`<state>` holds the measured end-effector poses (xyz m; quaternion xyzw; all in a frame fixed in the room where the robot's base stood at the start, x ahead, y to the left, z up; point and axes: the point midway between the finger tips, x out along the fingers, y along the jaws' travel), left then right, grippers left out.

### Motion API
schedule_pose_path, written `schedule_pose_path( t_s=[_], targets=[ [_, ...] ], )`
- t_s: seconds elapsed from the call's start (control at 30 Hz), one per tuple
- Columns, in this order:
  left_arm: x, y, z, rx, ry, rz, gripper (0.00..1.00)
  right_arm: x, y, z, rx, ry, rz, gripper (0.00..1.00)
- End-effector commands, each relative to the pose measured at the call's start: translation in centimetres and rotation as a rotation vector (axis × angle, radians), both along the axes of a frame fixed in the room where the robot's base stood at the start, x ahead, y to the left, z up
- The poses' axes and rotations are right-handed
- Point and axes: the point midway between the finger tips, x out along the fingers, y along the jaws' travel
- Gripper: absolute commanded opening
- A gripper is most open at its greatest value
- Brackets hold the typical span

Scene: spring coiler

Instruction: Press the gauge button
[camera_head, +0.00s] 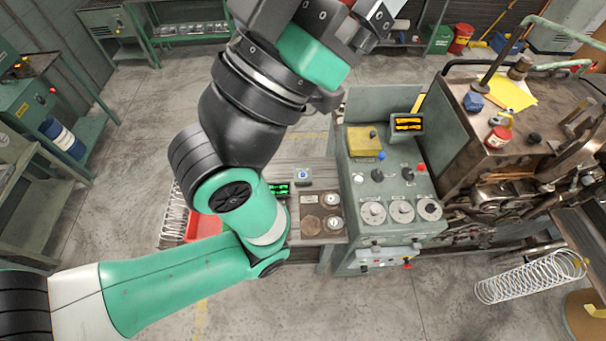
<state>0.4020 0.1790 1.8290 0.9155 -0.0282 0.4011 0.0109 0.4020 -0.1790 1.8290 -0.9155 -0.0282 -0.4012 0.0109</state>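A small gauge with a green-lit display (279,189) sits on the wooden bench left of the grey control console, partly hidden behind my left arm. A small blue button (303,174) on a pale base is just right of the display, uncovered. My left arm comes in from the left and rises over the bench. My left gripper (372,22) is at the top of the picture, high and apart from the button. Its fingers are partly cut off, so I cannot tell whether they are open. My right gripper is not in view.
The grey console (388,190) with knobs, dials and an orange display stands right of the bench. A coiling machine (510,150) is further right, with a wire spring (530,277) below it. A red bin (202,226) is left of the bench.

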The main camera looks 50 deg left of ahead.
Motion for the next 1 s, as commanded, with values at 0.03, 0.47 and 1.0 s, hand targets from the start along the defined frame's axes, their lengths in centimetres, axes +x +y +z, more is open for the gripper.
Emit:
schedule_pose_path(
  t_s=[0.03, 0.47, 1.0],
  targets=[
    [0.0, 0.0, 0.0, 0.0, 0.0, 0.0, 0.74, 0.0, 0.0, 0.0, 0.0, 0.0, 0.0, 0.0],
    [0.0, 0.0, 0.0, 0.0, 0.0, 0.0, 0.0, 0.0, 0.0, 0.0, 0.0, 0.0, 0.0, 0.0],
    [0.0, 0.0, 0.0, 0.0, 0.0, 0.0, 0.0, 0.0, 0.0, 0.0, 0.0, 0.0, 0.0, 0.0]
  ],
)
